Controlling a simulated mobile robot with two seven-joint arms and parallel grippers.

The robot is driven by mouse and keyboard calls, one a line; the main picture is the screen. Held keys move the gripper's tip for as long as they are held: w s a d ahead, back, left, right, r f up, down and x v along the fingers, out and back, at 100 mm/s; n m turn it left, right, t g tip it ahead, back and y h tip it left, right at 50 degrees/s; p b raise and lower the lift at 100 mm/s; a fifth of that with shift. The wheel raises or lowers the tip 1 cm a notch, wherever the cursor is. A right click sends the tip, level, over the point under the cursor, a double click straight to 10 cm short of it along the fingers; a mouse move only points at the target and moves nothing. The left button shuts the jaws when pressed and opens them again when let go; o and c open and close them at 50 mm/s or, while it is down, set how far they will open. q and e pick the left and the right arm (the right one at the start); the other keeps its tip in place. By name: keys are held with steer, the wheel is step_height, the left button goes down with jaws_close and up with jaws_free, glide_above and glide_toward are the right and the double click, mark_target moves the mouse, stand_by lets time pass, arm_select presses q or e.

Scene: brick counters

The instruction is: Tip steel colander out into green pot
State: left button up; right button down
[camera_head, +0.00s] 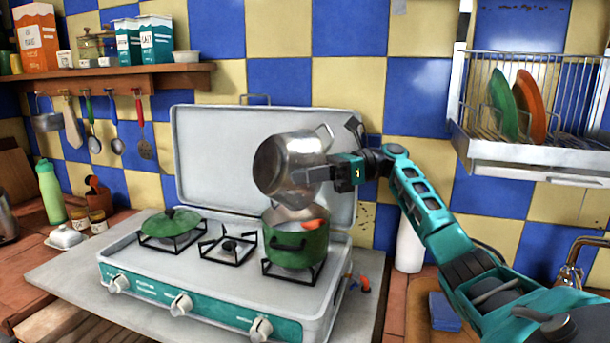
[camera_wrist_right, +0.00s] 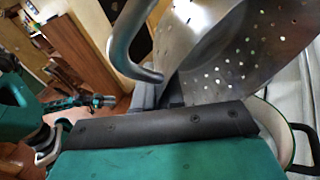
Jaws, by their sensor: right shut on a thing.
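The steel colander (camera_head: 284,168) is held in the air above the green pot (camera_head: 297,246), tilted onto its side. My right gripper (camera_head: 318,174) is shut on it at its right side. In the right wrist view the colander's perforated wall (camera_wrist_right: 232,62) and a curved metal handle (camera_wrist_right: 128,45) show close up. The green pot stands on the right burner of the stove, and something orange-red (camera_head: 314,225) shows at its rim. The pot's pale inside and rim (camera_wrist_right: 285,128) show in the right wrist view below the colander.
The camping stove (camera_head: 130,250) has an upright lid (camera_head: 215,150) behind the pot. A green lid (camera_head: 172,222) lies on the left burner. A dish rack (camera_head: 535,140) with plates hangs at right. A white bottle (camera_head: 409,245) stands right of the stove.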

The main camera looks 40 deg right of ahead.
mark_target(304, 155)
steer(key=shift+r, duration=0.1)
steer(key=shift+r, duration=1.9)
steer(key=shift+a, duration=0.1)
